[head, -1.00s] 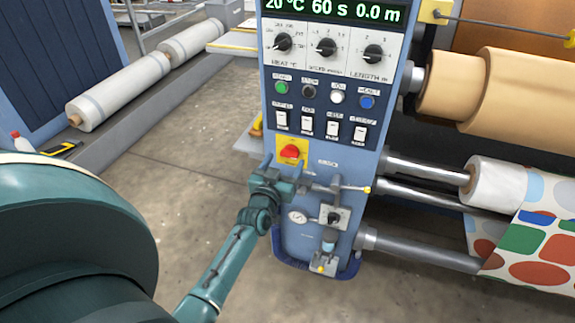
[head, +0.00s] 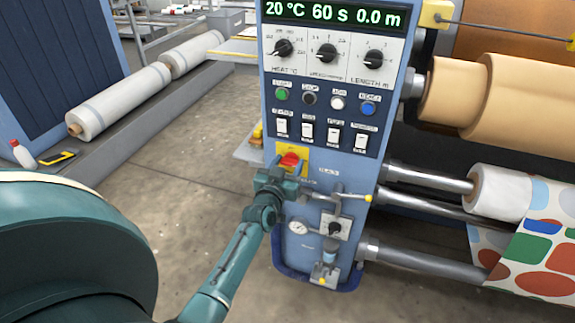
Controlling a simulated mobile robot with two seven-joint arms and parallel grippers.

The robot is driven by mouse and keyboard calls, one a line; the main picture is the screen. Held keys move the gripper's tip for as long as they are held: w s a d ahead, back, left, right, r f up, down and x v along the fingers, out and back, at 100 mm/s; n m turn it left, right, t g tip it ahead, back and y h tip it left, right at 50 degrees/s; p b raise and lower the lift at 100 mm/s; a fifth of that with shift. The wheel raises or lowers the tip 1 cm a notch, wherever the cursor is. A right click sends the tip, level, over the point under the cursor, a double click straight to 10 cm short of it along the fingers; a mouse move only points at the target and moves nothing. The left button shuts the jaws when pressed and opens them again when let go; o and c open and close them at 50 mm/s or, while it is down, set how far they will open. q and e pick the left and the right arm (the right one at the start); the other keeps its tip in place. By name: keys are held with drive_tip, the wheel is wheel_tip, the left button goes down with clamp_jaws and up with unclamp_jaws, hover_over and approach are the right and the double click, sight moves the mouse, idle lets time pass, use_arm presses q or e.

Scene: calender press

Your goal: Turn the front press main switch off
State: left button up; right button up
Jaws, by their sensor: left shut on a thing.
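The main switch is a red rotary knob (head: 289,160) on a yellow plate (head: 301,149), low on the front of the blue press cabinet (head: 318,177). My left gripper (head: 286,164) reaches up to it from below and is shut on the red knob, one finger on each side. The fingers and wrist hide the lower part of the knob and plate, so I cannot read the knob's exact angle. The display (head: 335,13) above is lit and reads 20 °C, 60 s and 0.0 m. My right gripper is not in view.
Above the switch are white rocker switches (head: 307,131), several push buttons and three dials (head: 326,51). A valve lever (head: 347,197) and gauge (head: 298,227) sit close below right of my gripper. Rollers (head: 430,178) stick out right.

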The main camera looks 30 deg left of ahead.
use_arm(q)
drive_tip(key=shift+c, duration=1.2)
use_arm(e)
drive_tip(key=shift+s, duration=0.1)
